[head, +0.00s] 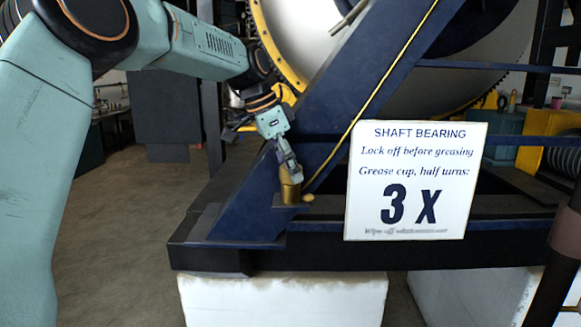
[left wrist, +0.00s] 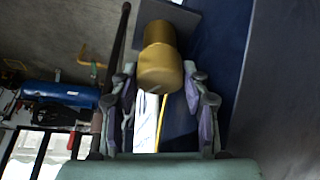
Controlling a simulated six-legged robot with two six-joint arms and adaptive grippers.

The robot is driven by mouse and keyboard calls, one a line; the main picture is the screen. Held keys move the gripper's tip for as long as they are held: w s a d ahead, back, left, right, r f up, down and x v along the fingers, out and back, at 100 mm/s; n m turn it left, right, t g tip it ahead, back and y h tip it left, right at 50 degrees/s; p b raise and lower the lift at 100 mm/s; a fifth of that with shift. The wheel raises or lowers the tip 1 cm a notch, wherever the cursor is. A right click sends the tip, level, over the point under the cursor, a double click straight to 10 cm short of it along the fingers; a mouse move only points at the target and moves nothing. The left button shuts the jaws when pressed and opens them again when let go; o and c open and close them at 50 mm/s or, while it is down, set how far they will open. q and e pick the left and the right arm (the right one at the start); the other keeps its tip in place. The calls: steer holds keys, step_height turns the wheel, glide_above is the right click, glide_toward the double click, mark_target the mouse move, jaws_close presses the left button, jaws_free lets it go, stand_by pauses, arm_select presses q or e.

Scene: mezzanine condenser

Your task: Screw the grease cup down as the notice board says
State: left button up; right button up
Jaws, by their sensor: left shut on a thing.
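The brass grease cup (head: 290,193) stands upright on a small ledge at the blue slanted frame, left of the notice board (head: 416,182). The board reads "SHAFT BEARING", "Lock off before greasing", "Grease cup, half turns: 3 X"; its bottom line is too faint to read fully. My left gripper (head: 290,172) comes down on the cup from above and is shut on it. In the left wrist view the cup (left wrist: 160,62) sits between the two fingers (left wrist: 160,88), its lower part narrower and towards the ledge. My right gripper is not in view.
The blue slanted beam (head: 345,110) with a yellow line rises right beside the cup. A large white drum (head: 300,40) with a yellow rim stands behind. A dark post (head: 558,255) is at the right edge. The floor (head: 125,230) at left is clear.

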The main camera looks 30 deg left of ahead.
arm_select(q)
steer(key=o, duration=1.1)
steer(key=shift+s+a+r, duration=0.15)
steer(key=shift+s, duration=0.1)
steer(key=shift+o, duration=0.2)
steer(key=shift+a+r, duration=0.1)
steer(key=shift+r, duration=0.5)
steer(key=v, duration=0.6)
steer(key=shift+s+r, duration=0.3)
steer(key=shift+s, duration=0.05)
